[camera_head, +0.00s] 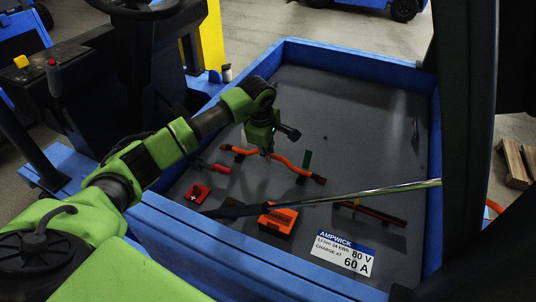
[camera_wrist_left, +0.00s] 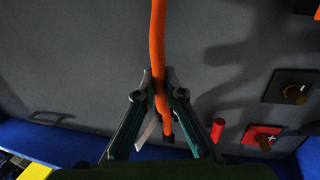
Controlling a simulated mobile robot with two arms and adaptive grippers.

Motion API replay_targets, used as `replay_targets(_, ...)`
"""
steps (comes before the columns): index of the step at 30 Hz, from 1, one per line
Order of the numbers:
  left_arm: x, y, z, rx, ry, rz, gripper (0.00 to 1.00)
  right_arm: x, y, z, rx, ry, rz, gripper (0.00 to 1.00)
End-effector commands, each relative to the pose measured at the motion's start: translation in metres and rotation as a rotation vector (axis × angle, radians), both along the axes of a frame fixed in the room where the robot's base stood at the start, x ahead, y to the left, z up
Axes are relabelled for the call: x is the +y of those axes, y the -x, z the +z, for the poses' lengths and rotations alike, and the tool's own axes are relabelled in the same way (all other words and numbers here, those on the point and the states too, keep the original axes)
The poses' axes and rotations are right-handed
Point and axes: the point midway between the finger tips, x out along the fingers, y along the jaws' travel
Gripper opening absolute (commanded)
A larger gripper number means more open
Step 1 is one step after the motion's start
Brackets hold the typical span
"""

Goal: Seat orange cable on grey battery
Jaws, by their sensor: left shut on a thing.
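The orange cable (camera_head: 290,164) has dark ends and a slight bend. It shows over the grey top of the battery (camera_head: 355,140), which has blue walls and an AMPWICK label. My left gripper (camera_head: 267,152) is shut on the cable around its middle. In the left wrist view the gripper fingers (camera_wrist_left: 160,96) close on both sides of the cable (camera_wrist_left: 158,45), and one dark end shows below them. A red terminal block with a plus sign (camera_head: 197,192) is on the battery, also in the left wrist view (camera_wrist_left: 262,137). My right gripper is not in view.
An orange block (camera_head: 278,219) stands near the front wall. A red cylinder (camera_head: 220,168) lies near the red block. A shiny rod (camera_head: 350,195) crosses the view in front. A dark block (camera_wrist_left: 288,90) shows in the left wrist view. The battery's back right is mostly clear.

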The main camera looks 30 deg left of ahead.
Motion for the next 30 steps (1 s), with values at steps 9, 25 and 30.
replay_targets(9,0.0,-0.001,-0.005,-0.002,0.001,0.0,0.0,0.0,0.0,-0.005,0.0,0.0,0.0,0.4)
replay_targets(25,0.0,-0.001,-0.015,-0.002,0.001,0.0,0.0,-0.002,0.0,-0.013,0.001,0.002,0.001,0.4)
replay_targets(30,0.0,-0.001,-0.017,-0.002,0.001,0.0,0.18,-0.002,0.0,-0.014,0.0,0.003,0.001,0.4)
